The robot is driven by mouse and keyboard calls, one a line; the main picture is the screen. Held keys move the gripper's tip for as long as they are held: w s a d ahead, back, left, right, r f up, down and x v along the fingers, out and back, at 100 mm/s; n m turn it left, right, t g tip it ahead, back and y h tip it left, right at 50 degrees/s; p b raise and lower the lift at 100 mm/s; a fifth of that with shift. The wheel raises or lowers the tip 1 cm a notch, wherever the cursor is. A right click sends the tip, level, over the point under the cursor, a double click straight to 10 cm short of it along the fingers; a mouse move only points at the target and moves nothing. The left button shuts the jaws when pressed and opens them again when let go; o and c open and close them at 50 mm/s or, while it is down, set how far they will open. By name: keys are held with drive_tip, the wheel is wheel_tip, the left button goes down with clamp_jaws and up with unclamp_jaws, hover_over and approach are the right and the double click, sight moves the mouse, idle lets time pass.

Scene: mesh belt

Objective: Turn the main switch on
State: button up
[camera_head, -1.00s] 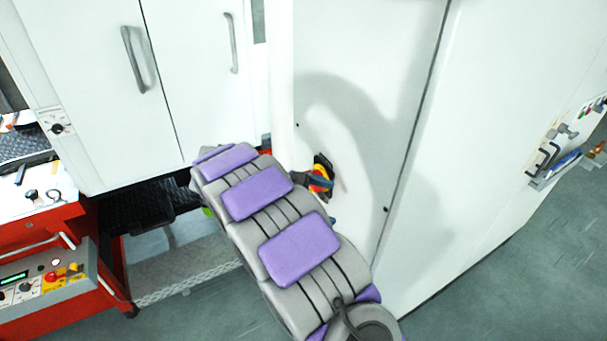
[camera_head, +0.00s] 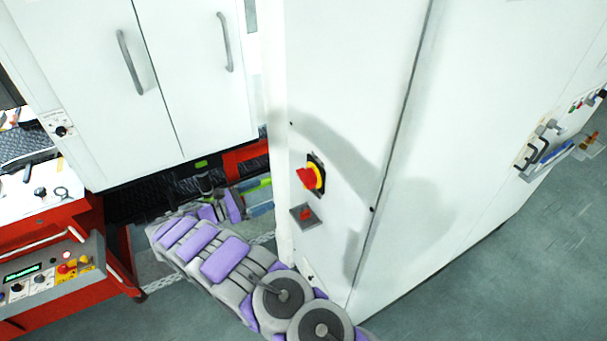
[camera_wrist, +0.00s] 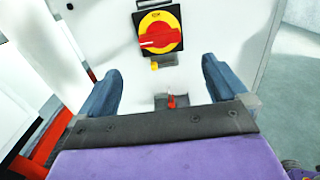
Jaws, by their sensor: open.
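The main switch, a red rotary handle on a yellow disc with a black plate, is on the white cabinet front (camera_head: 313,176). It also shows at the top middle of the wrist view (camera_wrist: 158,32), where its red handle lies close to level. My gripper (camera_wrist: 161,70) is open and empty, with its two blue fingers wide apart. In the wrist view the switch is beyond and above the fingertips, and no finger touches it. In the head view my arm reaches low to the left of the cabinet, and the fingers are hard to make out.
A small grey plate with a red part (camera_head: 304,214) sits just below the switch. White double doors (camera_head: 165,85) stand to the left. A red bench with a control panel (camera_head: 45,275) is at lower left. A shelf with handles (camera_head: 550,150) juts out at right. Grey floor is open at lower right.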

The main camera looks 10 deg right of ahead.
sight(301, 178)
drive_tip(key=x, duration=1.6)
drive_tip(key=shift+w+d+f+p, duration=0.1)
drive_tip(key=shift+d+f+p, duration=0.05)
drive_tip(key=shift+d+p, duration=0.2)
drive_tip(key=shift+a, duration=0.65)
drive_tip(key=shift+d, duration=0.55)
drive_tip(key=c, duration=0.4)
drive_tip(key=shift+a, duration=0.1)
drive_tip(key=shift+c, duration=1.4)
